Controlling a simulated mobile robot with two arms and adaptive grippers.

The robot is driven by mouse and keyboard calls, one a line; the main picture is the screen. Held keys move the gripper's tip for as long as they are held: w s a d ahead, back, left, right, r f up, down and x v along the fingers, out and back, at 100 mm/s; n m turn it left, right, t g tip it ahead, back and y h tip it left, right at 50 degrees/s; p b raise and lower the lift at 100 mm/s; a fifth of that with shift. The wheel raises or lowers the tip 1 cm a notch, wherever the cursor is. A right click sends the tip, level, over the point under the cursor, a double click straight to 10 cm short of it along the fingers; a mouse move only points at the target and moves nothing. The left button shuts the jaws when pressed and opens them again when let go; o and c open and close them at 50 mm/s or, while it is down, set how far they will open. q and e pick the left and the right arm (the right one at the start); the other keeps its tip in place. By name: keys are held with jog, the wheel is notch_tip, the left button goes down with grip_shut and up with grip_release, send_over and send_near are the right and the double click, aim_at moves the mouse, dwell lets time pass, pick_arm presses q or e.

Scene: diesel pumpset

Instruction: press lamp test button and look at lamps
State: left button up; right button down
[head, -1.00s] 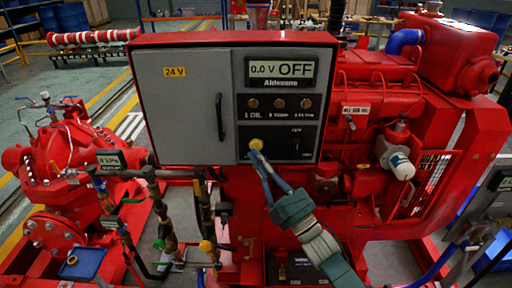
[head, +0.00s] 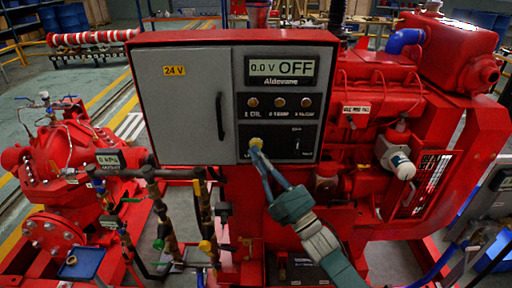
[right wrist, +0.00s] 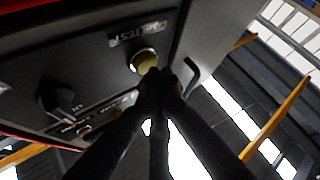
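The grey control panel (head: 185,100) in a red case faces me in the head view. Its display (head: 281,68) reads 0.0 V OFF. Three round amber-brown lamps (head: 279,102) sit in a row below it and look dull, with no clear glow. The yellow lamp test button (head: 256,142) is lower on the panel; it also shows in the right wrist view (right wrist: 144,61) beside its label. My right gripper (head: 257,149) is shut and empty, with its fingertips (right wrist: 161,75) at the button, partly covering it. Contact cannot be told. My left gripper is out of view.
A black rotary switch (head: 297,144) is right of the button. A black door handle (head: 220,116) stands out left of it. The red engine (head: 370,90) is behind at right, and a red pump (head: 65,150) with pipes and valves at left.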

jog(key=shift+w+b, duration=0.3)
jog(key=shift+w, duration=0.05)
dwell(0.6)
jog(key=shift+s+r, duration=0.1)
jog(key=shift+s, duration=0.05)
jog(key=shift+s+p, duration=0.45)
jog(key=shift+s, duration=0.2)
jog(key=s+p, duration=0.2)
jog(key=s, duration=0.3)
dwell(0.4)
dwell(0.4)
